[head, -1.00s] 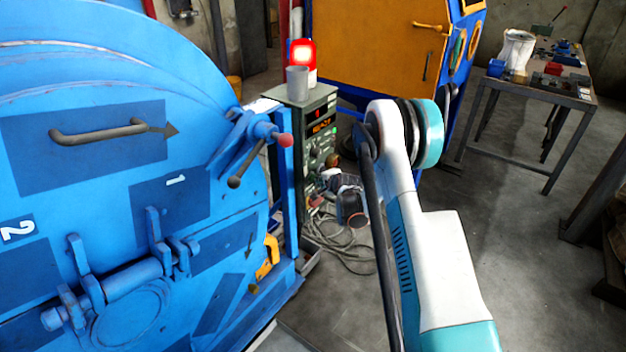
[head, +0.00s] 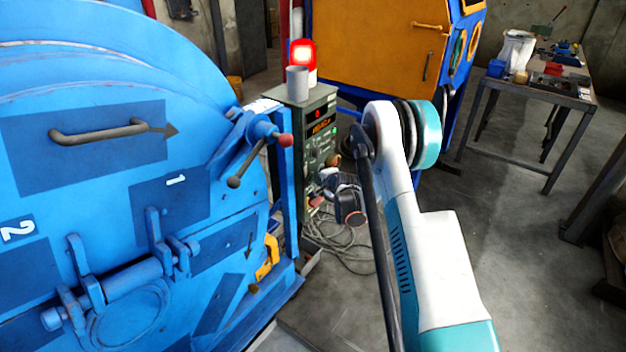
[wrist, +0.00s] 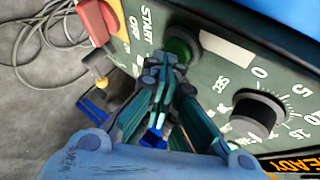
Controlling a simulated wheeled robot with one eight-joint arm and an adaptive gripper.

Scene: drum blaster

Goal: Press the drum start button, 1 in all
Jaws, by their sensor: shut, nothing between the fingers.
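The control box (head: 318,112) stands beside the blue drum machine (head: 110,200). In the wrist view its dark green panel (wrist: 222,82) fills the right side, with a START label (wrist: 146,24) and a round green start button (wrist: 181,48). My gripper (wrist: 160,72) is shut and empty. Its fingertips are just below the button in the picture and overlap its lower edge; I cannot tell whether they touch it. In the head view my wrist and gripper are small in front of the panel's lower part, and the button is hard to make out.
A black timer knob (wrist: 256,113) and an orange READY display (wrist: 298,165) are on the panel. A red beacon (head: 302,52) and a grey cup (head: 297,79) top the box. Cables (head: 340,246) lie on the floor below. An orange-doored cabinet (head: 375,50) stands behind.

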